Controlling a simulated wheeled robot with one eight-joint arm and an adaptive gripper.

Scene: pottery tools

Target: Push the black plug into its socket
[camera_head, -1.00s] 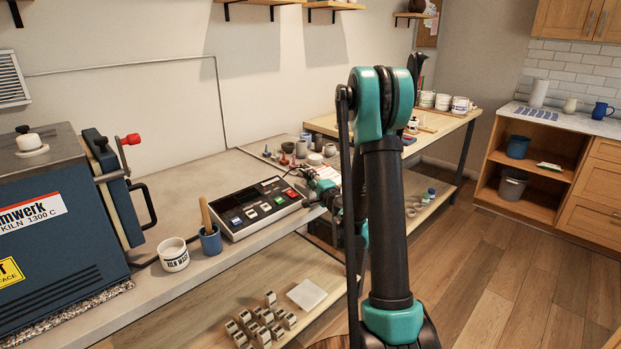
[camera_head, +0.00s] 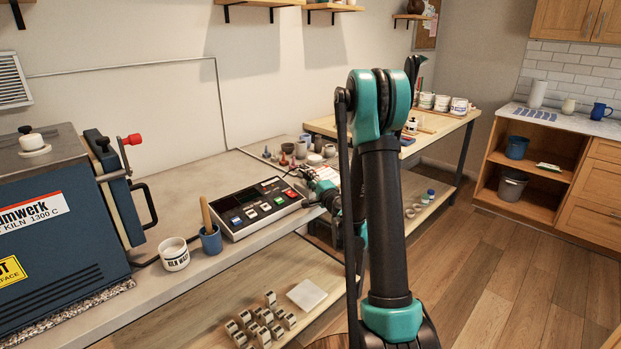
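A grey control box (camera_head: 247,213) with lit, coloured buttons and a dark display lies on the bench at the centre. My gripper (camera_head: 302,176) is at the box's far right end, low over the bench. It is small in the picture and partly hidden by my own arm, so I cannot tell whether its fingers are open or shut. I cannot make out the black plug or its socket. A thin dark cable shows near the gripper, at the back right of the box.
A blue kiln (camera_head: 55,235) stands at the left. A white tub (camera_head: 174,256) and a blue cup (camera_head: 211,241) with a wooden handle in it stand left of the box. Small pots (camera_head: 315,159) crowd the bench behind my gripper. The bench behind the box is clear.

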